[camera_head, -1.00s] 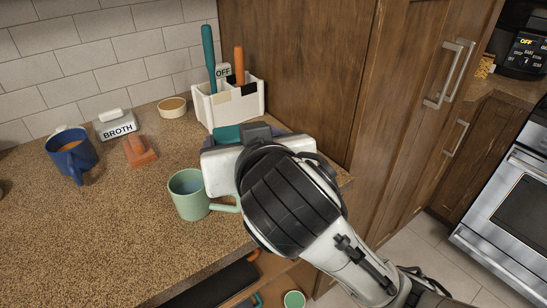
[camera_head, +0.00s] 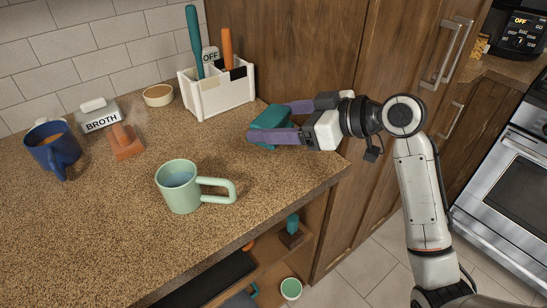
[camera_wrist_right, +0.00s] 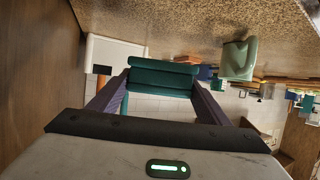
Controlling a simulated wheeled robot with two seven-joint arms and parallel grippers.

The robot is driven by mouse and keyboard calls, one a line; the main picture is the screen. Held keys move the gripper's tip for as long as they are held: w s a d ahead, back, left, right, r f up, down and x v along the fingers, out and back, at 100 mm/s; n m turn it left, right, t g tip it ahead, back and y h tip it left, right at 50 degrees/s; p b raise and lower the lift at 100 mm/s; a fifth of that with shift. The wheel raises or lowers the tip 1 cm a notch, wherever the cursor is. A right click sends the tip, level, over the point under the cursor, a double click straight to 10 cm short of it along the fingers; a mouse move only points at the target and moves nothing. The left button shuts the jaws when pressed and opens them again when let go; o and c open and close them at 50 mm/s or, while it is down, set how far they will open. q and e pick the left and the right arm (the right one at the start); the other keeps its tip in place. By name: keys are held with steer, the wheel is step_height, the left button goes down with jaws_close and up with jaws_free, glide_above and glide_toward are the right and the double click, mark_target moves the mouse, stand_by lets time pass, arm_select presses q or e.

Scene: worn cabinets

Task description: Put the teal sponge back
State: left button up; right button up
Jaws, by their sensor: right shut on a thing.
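The teal sponge (camera_head: 271,121) is at the right end of the granite counter, in front of the white caddy. My right gripper (camera_head: 268,123), reaching in from the right, is shut on it with a purple finger on each side. In the right wrist view the sponge (camera_wrist_right: 162,77) sits between the two fingers (camera_wrist_right: 160,95). I cannot tell whether it touches the counter or hangs just above it. The white caddy (camera_head: 222,97) stands against the wooden panel and holds a teal-handled and an orange-handled tool. My left gripper is not in view.
A green mug (camera_head: 179,190) of liquid stands near the front edge, its handle toward the right. An orange brush-like block (camera_head: 126,142), a BROTH container (camera_head: 99,118), a small bowl (camera_head: 158,96) and a blue mug (camera_head: 52,150) stand left. A tall wooden cabinet (camera_head: 300,60) rises behind.

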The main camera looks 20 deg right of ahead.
mark_target(275, 164)
step_height(275, 164, down, 8)
stand_by(0.4)
steer(key=shift+f, duration=0.1)
steer(key=o, duration=1.4)
steer(key=shift+r, duration=0.2)
steer(key=b+v, duration=0.1)
steer(key=v, duration=1.1)
